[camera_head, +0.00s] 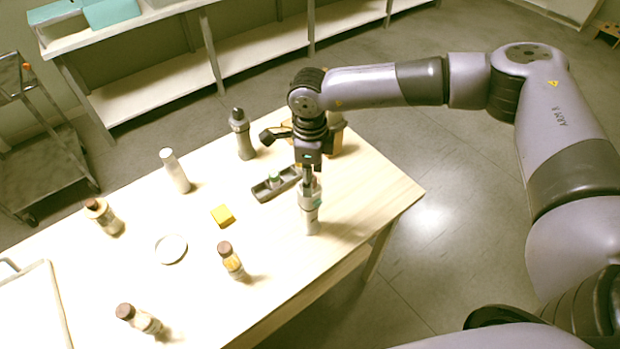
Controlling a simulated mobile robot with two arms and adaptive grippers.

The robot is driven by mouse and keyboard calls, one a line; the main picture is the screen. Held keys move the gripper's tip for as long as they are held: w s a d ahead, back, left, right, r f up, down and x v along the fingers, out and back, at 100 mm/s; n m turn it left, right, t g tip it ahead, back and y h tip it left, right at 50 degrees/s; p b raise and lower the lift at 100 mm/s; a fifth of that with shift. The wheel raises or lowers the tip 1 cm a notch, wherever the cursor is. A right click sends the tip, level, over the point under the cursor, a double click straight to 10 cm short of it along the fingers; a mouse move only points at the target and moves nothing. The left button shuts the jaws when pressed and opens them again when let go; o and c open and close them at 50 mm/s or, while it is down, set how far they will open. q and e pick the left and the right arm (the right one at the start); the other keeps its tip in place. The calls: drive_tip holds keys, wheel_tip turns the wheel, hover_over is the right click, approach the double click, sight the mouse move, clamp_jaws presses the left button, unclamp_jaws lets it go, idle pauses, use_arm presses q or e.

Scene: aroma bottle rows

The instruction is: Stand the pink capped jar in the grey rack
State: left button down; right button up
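A pale jar (310,217) with a teal patch and a hint of pink at its top stands upright near the table's right end. My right gripper (309,178) points down at the jar's top, and its fingers partly hide the cap. I cannot tell whether the fingers are closed on it, or whether the jar touches the table. The grey rack (264,191) lies just left of the jar, long and low, with a green-topped item (274,180) in it. Part of the rack's right end is hidden behind my gripper. My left gripper is not in view.
Around the rack stand a dark-capped grey bottle (242,136), a white bottle (175,171) and several brown-capped bottles, including an amber one (232,262). A yellow block (222,216) and a white dish (171,249) lie mid-table. A tray (62,300) sits front left.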

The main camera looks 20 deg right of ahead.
drive_tip(key=shift+f, duration=0.65)
drive_tip(key=shift+c, duration=0.6)
drive_tip(key=c, duration=1)
drive_tip(key=shift+r, duration=0.1)
